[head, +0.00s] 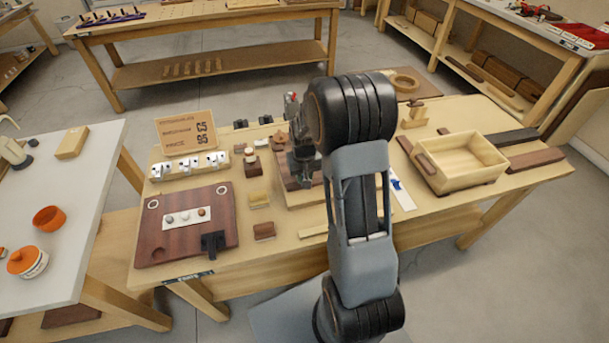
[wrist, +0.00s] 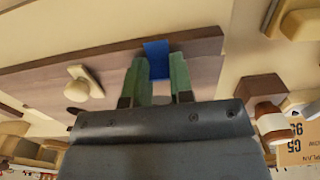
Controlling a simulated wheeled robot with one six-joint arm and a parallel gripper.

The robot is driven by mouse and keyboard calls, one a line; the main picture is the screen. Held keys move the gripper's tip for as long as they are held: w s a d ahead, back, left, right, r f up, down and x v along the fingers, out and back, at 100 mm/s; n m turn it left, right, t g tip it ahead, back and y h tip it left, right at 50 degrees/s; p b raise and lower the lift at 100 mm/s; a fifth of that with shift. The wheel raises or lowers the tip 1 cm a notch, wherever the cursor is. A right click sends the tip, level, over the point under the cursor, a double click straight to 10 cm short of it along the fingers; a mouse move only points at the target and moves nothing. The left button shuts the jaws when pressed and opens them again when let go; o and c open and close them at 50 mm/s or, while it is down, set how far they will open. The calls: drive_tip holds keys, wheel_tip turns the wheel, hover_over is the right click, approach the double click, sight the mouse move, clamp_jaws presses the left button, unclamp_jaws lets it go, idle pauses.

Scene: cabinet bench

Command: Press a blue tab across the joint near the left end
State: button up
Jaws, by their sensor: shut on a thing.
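My gripper (wrist: 158,72) has green fingers and is shut on a blue tab (wrist: 156,58) in the wrist view. The tab reaches over the long seam near the edge of a brown wooden panel (wrist: 108,58) with a pale round knob (wrist: 84,84). I cannot tell whether the tab touches the wood.
A wooden box (head: 460,162) stands on the bench at right. At left are a dark board (head: 185,243) with a white card, a rack of white pieces (head: 190,167) and a printed sign (head: 187,132). Small blocks (head: 264,231) lie close to the panel's left side.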

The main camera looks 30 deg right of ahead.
drive_tip(key=shift+s, duration=0.1)
drive_tip(key=o, duration=1.3)
drive_tip(key=shift+r, duration=0.15)
drive_tip(key=shift+r+p, duration=2.8)
drive_tip(key=shift+r, duration=0.85)
drive_tip(key=shift+s+f, duration=0.15)
drive_tip(key=s+a+r+t, duration=0.1)
drive_tip(key=s+a+r, duration=0.2)
drive_tip(key=s+r, duration=0.2)
drive_tip(key=s+a+r+n+t, duration=0.1)
drive_tip(key=s+a+r, duration=0.2)
drive_tip(key=s+r, duration=0.2)
drive_tip(key=s+a+r+n+t, duration=0.1)
drive_tip(key=s+a+r+t, duration=0.1)
drive_tip(key=s+r, duration=0.3)
drive_tip(key=shift+s+a+r, duration=0.2)
drive_tip(key=shift+a+r, duration=0.4)
drive_tip(key=shift+r, duration=0.25)
